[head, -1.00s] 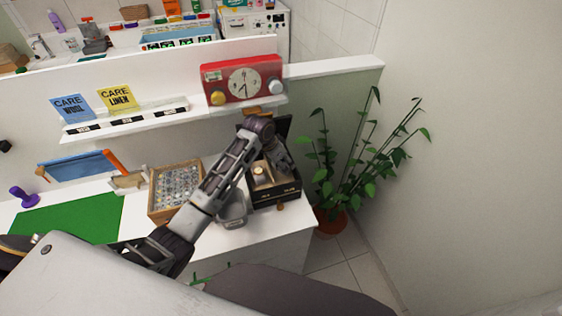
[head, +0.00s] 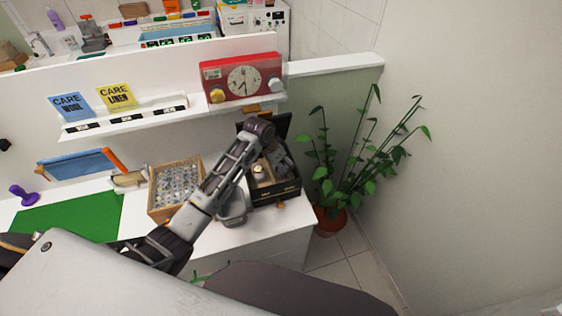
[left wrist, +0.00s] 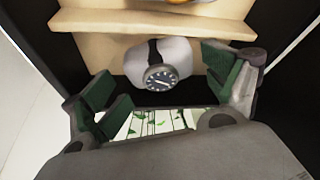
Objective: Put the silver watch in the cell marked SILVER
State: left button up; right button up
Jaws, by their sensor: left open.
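The black box (head: 287,194) with a cream inner divider stands open at the right end of the white counter. In the left wrist view, a watch (left wrist: 160,78) with a silver-grey case, dark dial and black strap sits around a pale cushion (left wrist: 178,53) in one compartment. My left gripper (left wrist: 163,80) is open, with its green-padded fingers on either side of the cushion; I cannot tell whether they touch it. In the head view my left gripper (head: 281,162) is over the right side of the box. A gold-coloured watch (head: 259,170) sits in another compartment. The SILVER marking is not readable.
A wooden tray (head: 151,203) of small items and a grey bin (head: 232,219) stand left of the box. A potted plant (head: 330,220) stands to the right. The green mat (head: 75,217) is clear.

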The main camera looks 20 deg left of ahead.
pick_arm(q)
jog(key=shift+w+r, duration=0.1)
jog(key=shift+r, duration=0.2)
jog(key=shift+r, duration=0.1)
jog(key=shift+r, duration=0.8)
jog(key=v, duration=0.4)
jog(key=shift+a+b, duration=0.1)
jog(key=shift+b, duration=0.3)
jog(key=s+a+b, duration=0.2)
jog(key=s+a, duration=0.4)
jog(key=s, duration=0.4)
jog(key=shift+a+r, duration=0.2)
jog(key=shift+a, duration=0.1)
jog(key=shift+s, duration=0.15)
jog(key=shift+c, duration=0.5)
